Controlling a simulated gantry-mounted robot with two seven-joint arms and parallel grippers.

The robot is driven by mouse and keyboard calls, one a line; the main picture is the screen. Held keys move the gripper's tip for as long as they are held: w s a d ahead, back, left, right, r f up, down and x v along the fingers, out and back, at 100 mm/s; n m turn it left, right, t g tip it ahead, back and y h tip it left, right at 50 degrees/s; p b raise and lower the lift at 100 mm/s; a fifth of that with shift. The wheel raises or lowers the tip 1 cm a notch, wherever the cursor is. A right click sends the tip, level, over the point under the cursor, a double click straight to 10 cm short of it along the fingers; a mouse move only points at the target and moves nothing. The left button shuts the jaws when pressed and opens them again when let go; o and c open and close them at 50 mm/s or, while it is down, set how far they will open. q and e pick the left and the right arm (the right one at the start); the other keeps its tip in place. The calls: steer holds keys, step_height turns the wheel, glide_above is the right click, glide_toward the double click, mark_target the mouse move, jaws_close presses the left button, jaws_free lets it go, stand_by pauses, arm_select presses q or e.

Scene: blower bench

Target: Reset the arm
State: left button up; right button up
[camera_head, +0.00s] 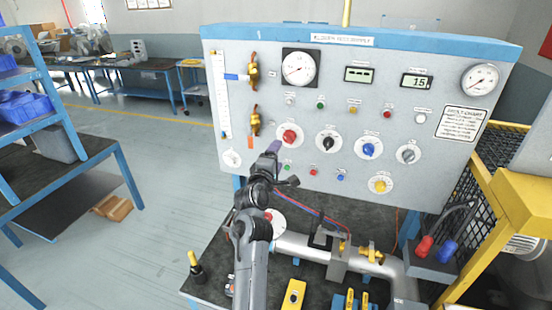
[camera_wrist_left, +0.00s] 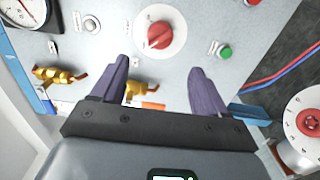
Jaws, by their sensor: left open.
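My left gripper (camera_head: 276,153) is raised in front of the lower left part of the control panel (camera_head: 225,115). In the left wrist view its two purple fingers (camera_wrist_left: 158,85) are spread apart with nothing between them. Beyond the fingertips is a red knob (camera_wrist_left: 159,35) on a white dial; in the head view the red knob (camera_head: 290,137) is just above and right of the gripper. A green button (camera_wrist_left: 225,51) is right of the knob in the wrist view. I cannot tell how far the fingertips are from the panel. My right gripper is not in view.
Brass valves (camera_head: 254,123) stick out on the panel's left. Below lie a metal pipe (camera_head: 300,246), a yellow box (camera_head: 294,293) and a dark bottle (camera_head: 195,266). A yellow frame (camera_head: 520,205) stands at right, a blue shelf (camera_head: 75,120) at left.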

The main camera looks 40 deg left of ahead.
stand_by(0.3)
arm_select(q)
steer(key=s+d+f+m+g+h, duration=0.3)
steer(key=s+d+f+m, duration=0.4)
steer(key=f, duration=0.3)
steer(key=s+d+f+m+g+h, duration=0.2)
steer(key=s+d+f+m+g, duration=0.15)
steer(key=s+f+m, duration=0.55)
steer(key=s+d+f+m+g+h, duration=0.1)
steer(key=s+d+f+m+g, duration=0.35)
steer(key=s, duration=0.75)
steer(key=s+d+f+m+g+h, duration=0.15)
steer(key=s+d+f+m, duration=0.25)
steer(key=s+d+f, duration=0.55)
steer(key=w+r+p+v, duration=0.1)
steer(key=w+p+v, duration=0.1)
steer(key=p+v, duration=0.8)
steer(key=w+r+p+v, duration=0.1)
steer(key=w+p+v, duration=0.2)
steer(key=p+v, duration=0.7)
steer(key=v, duration=0.3)
steer(key=shift+r, duration=0.2)
